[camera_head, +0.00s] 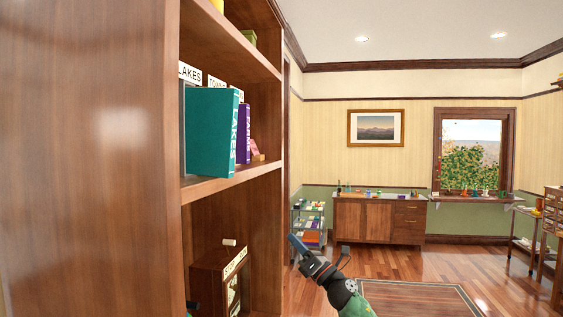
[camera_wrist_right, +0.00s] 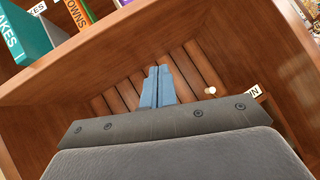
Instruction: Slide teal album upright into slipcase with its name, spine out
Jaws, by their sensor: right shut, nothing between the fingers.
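The teal album (camera_head: 212,132) stands upright on the middle shelf, its lettered spine facing out into the room. It juts out in front of the slipcase labelled LAKES (camera_head: 190,72), hiding most of it; I cannot tell how far inside it sits. The album also shows at the upper left of the right wrist view (camera_wrist_right: 22,35). My right gripper (camera_head: 297,243) is shut and empty, below shelf height and apart from the album. In the right wrist view its fingers (camera_wrist_right: 158,86) point at the slatted back of the lower compartment. My left gripper does not show.
A purple album (camera_head: 243,133) stands just beyond the teal one, near a TOWNS label (camera_head: 217,82). A labelled wooden box (camera_head: 222,275) sits in the lower compartment. The bookcase side (camera_head: 90,160) fills the left. Floor to the right is open.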

